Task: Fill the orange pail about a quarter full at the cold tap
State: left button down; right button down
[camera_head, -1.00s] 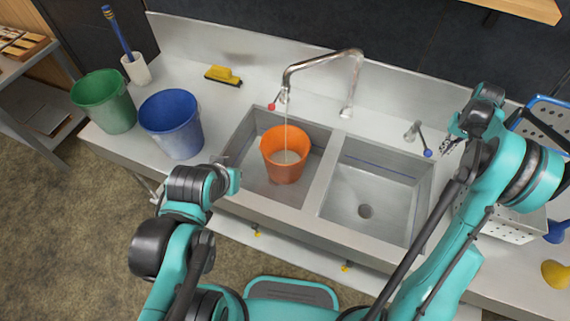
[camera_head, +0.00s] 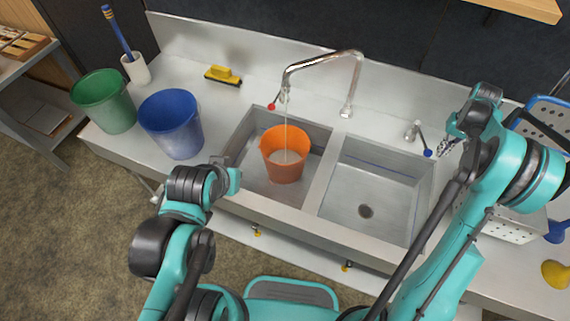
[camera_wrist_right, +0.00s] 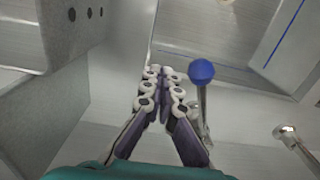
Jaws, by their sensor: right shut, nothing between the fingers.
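The orange pail (camera_head: 284,168) stands upright in the left sink basin, under the spout of the tap (camera_head: 322,62). A thin stream of water (camera_head: 286,130) falls into it, and pale water shows inside. A red-knobbed lever (camera_head: 272,106) is by the spout; a blue-knobbed lever (camera_head: 427,153) stands at the right. My right gripper (camera_head: 443,147) is shut and empty just right of the blue knob. The right wrist view shows its fingertips (camera_wrist_right: 160,85) together, left of the blue knob (camera_wrist_right: 201,71), apart from it.
The right basin (camera_head: 372,195) is empty. A blue pail (camera_head: 171,125) and a green pail (camera_head: 104,102) stand left of the sink. A yellow brush (camera_head: 223,75) lies behind them. A perforated metal box (camera_head: 510,225) stands at the right, close to my right arm.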

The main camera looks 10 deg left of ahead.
aim_at(428, 153)
jog(key=shift+s+a, duration=0.4)
jog(key=shift+a, duration=0.3)
jog(key=shift+a, duration=0.1)
jog(key=shift+s+a, duration=0.3)
jog(key=shift+a, duration=0.65)
jog(key=shift+s+a+b, duration=0.15)
jog(key=shift+a+b, duration=0.2)
jog(key=shift+a, duration=0.45)
